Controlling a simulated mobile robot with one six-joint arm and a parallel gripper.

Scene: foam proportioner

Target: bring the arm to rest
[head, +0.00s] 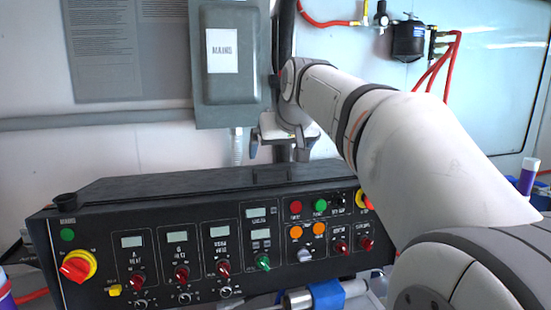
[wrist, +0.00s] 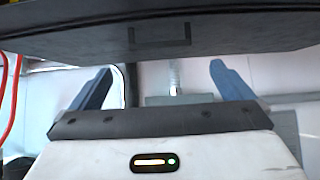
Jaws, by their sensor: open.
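My gripper (head: 278,154) hangs at the end of my raised arm, above the rear top edge of the black control console (head: 185,187) and in front of the wall. Its two blue-grey fingers stand wide apart in the wrist view (wrist: 161,67), with nothing between them. My arm reaches in from the lower right and bends down at the wrist. In the head view the gripper is small and partly hidden by its own wrist. The dark console body fills the top of the wrist view (wrist: 60,36).
The grey MAINS box (head: 232,70) is on the wall just left of my wrist, with a conduit (head: 237,147) below it. The console front carries a red rotary switch (head: 77,266) and several knobs. A black filter (head: 408,41) with red hoses hangs on the wall at upper right.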

